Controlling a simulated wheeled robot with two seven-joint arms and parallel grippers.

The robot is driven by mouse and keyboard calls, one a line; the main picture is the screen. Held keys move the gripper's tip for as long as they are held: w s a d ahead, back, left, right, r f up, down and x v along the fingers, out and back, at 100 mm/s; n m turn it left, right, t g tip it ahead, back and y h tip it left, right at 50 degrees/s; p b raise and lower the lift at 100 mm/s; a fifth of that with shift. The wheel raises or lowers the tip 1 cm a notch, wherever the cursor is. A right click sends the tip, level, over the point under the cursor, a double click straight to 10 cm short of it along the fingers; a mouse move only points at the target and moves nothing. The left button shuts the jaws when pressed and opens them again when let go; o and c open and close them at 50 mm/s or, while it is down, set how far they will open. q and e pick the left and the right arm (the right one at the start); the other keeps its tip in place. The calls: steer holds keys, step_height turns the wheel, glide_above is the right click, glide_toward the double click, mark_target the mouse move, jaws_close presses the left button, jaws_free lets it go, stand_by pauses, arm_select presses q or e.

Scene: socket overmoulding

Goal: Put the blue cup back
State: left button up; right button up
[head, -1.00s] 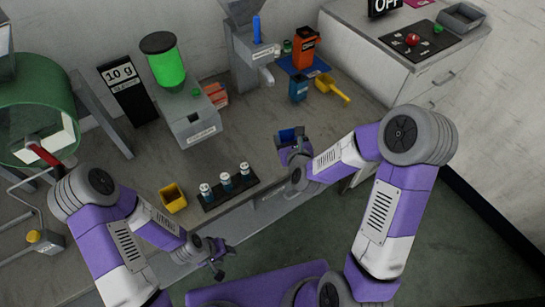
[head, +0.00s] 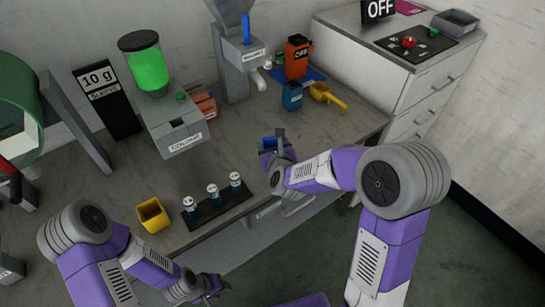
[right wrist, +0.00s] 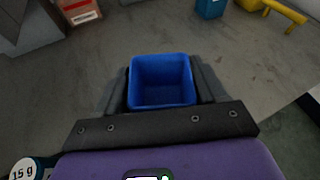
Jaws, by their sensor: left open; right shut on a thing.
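The blue cup (right wrist: 160,82) is an open, square-mouthed cup. In the right wrist view it sits between the two fingers of my right gripper (right wrist: 162,92), which is shut on it, mouth facing the camera. In the head view, the cup (head: 269,143) and my right gripper (head: 272,149) are over the front part of the table, right of the vial rack. I cannot tell the cup's height above the table. My left gripper (head: 212,291) is open and empty, low in front of the table edge.
A yellow cup (head: 153,215) and the vial rack (head: 222,208) stand near the front edge. The table between my right gripper and the blue container is clear.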

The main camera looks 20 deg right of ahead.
step_height(320, 180, down, 4)
steer(key=shift+r+b, duration=0.1)
steer(key=shift+b, duration=0.5)
arm_select(q)
steer(key=shift+f, duration=0.6)
arm_select(e)
steer(key=shift+r, duration=0.1)
arm_select(q)
steer(key=shift+f, duration=0.1)
arm_select(e)
steer(key=o, duration=0.9)
steer(key=shift+c, duration=0.2)
steer(key=o, duration=0.4)
steer(key=shift+o, duration=0.2)
